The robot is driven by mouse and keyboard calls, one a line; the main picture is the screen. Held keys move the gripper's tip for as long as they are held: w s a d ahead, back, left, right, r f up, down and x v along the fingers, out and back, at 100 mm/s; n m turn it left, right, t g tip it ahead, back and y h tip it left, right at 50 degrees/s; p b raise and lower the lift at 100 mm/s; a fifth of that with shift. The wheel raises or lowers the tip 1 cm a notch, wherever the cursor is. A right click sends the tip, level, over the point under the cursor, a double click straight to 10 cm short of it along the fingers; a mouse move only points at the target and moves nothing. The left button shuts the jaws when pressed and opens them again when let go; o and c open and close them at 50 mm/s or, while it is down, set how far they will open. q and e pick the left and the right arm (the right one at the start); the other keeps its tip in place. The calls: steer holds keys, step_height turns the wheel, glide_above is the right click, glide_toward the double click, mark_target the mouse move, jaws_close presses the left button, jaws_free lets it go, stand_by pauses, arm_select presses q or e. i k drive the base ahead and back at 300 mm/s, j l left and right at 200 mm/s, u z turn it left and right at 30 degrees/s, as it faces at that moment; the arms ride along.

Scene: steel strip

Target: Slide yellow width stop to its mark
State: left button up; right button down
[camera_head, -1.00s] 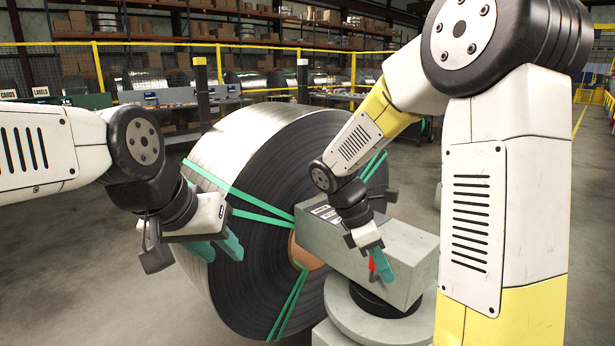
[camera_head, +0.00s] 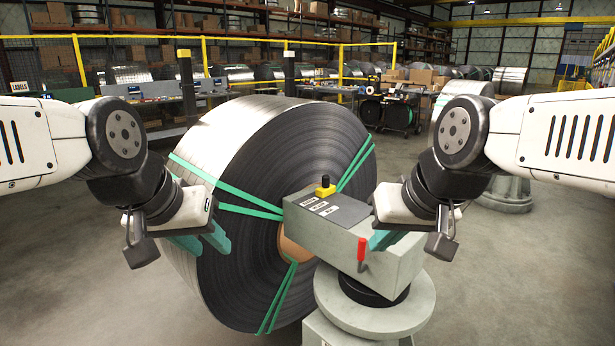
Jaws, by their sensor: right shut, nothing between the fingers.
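The yellow width stop (camera_head: 325,191) with its black knob sits upright on top of the grey block (camera_head: 400,262), at the rear edge of a dark plate (camera_head: 346,212). The plate carries small white labels whose text is too small to read; I cannot tell which mark the stop lines up with. My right gripper (camera_head: 384,240) is shut and empty, at the block's right side, apart from the stop; its fingertips are partly hidden. My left gripper (camera_head: 204,243) is open and empty in front of the coil, left of the block.
A red-handled lever (camera_head: 361,252) stands at the block's front face. The block rests on a round grey pedestal (camera_head: 410,316). A large steel strip coil (camera_head: 250,270) with green straps stands behind and left. Yellow railings and shelves are at the back.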

mark_target(327, 190)
steer(key=i+j, duration=0.3)
steer(key=j, duration=0.15)
steer(key=i+j, duration=0.3)
steer(key=j, duration=0.15)
steer(key=i+j, duration=0.3)
steer(key=j, duration=0.15)
steer(key=j+u, duration=0.05)
